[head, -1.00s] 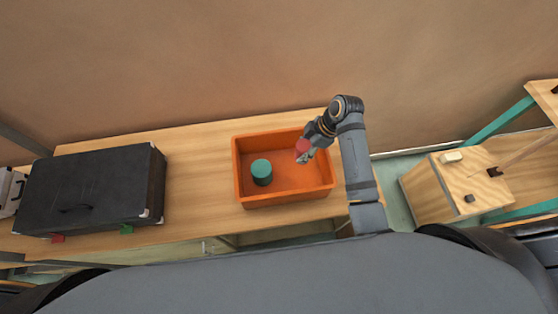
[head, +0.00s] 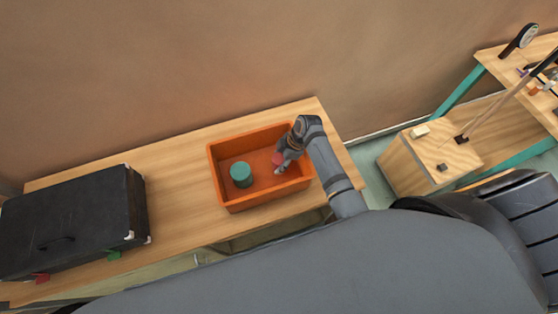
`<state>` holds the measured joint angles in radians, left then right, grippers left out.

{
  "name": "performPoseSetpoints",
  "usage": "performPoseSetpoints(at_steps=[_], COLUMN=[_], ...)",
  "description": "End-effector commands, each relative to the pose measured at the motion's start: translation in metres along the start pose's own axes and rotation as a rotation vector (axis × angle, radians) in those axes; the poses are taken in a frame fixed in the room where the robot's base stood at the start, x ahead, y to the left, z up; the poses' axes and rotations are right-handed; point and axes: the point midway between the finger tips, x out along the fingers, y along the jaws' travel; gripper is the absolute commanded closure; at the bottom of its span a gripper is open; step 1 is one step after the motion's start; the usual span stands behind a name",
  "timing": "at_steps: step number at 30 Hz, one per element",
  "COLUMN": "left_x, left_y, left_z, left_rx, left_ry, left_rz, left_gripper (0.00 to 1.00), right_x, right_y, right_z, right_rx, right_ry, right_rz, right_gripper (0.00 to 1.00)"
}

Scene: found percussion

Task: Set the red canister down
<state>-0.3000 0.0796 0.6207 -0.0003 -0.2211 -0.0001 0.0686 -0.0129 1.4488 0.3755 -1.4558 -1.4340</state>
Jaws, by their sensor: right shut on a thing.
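The red canister (head: 277,159) is small in the head view, over the right part of the orange bin (head: 232,204). My right gripper (head: 281,167) is shut on it, reaching in from the right side of the bin. The gripper and wrist cover part of the canister. I cannot tell whether its base touches the bin floor. A teal canister (head: 240,174) stands upright in the left part of the bin, apart from the red one. My left gripper is not in view.
The bin stands on a wooden table (head: 180,175). A black case (head: 75,222) lies at the table's left, with red and green pieces at its front edge. A wooden box (head: 430,160) and a shelf with teal legs stand to the right. Bare tabletop lies between case and bin.

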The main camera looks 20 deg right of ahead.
Motion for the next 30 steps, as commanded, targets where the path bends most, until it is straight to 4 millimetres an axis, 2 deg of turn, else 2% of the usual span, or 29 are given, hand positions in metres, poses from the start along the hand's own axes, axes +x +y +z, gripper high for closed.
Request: performPoseSetpoints(at_steps=[5,6,11,22,26,30], left_x=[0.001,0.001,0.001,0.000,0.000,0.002], left_y=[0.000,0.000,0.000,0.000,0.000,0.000], left_z=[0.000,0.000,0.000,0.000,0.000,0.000], left_rx=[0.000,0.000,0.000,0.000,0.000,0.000], left_ry=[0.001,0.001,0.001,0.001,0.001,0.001], left_rz=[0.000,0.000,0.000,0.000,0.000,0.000], left_gripper=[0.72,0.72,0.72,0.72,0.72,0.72], right_x=[0.002,0.002,0.002,-0.004,-0.027,-0.063], right_y=[0.000,0.000,0.000,0.001,0.001,0.001], right_z=[0.001,0.001,0.001,0.000,0.000,0.001], right_rx=[0.000,0.000,0.000,-0.001,-0.001,-0.003], right_ry=[0.000,0.000,0.000,0.000,-0.001,-0.003], right_rz=[0.000,0.000,0.000,0.002,0.004,0.004], right_gripper=[0.86,0.51,0.30,0.30,0.30,0.30])
